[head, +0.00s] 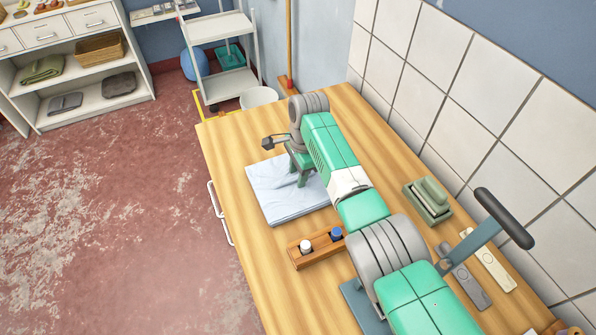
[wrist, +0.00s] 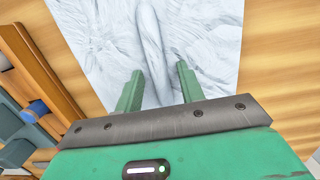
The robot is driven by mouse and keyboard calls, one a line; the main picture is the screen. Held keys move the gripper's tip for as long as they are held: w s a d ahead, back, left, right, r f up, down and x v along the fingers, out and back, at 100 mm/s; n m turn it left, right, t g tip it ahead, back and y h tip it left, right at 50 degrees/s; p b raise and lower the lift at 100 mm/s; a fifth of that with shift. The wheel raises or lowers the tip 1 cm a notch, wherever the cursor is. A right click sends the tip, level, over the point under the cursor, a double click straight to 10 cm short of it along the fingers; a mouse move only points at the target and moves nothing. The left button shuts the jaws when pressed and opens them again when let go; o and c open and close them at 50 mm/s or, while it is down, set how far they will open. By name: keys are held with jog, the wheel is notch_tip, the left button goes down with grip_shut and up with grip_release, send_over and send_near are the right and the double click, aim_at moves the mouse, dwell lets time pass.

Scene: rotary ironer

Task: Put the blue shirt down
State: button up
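The blue shirt (head: 283,190) is a pale blue folded cloth lying flat on the wooden table, left of my arm in the head view. It fills the top middle of the wrist view (wrist: 90,35), with a raised fold running down its middle. My gripper (head: 301,180) points down over the shirt's right part. In the wrist view my gripper's two green fingers (wrist: 158,84) stand apart on either side of the fold, with visible gaps. Whether the fingertips touch the cloth I cannot tell.
A wooden caddy (head: 316,247) with white- and blue-topped items stands nearer along the table (head: 235,150). A green block holder (head: 428,201), a black-gripped lever (head: 504,218) and flat panels (head: 488,260) lie to the right, by the tiled wall. Bare wood surrounds the shirt.

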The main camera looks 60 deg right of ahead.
jog(key=shift+r, duration=0.1)
notch_tip(320, 180, up, 12)
jog(key=d, duration=0.1)
jog(key=shift+s, duration=0.45)
jog(key=shift+d, duration=0.1)
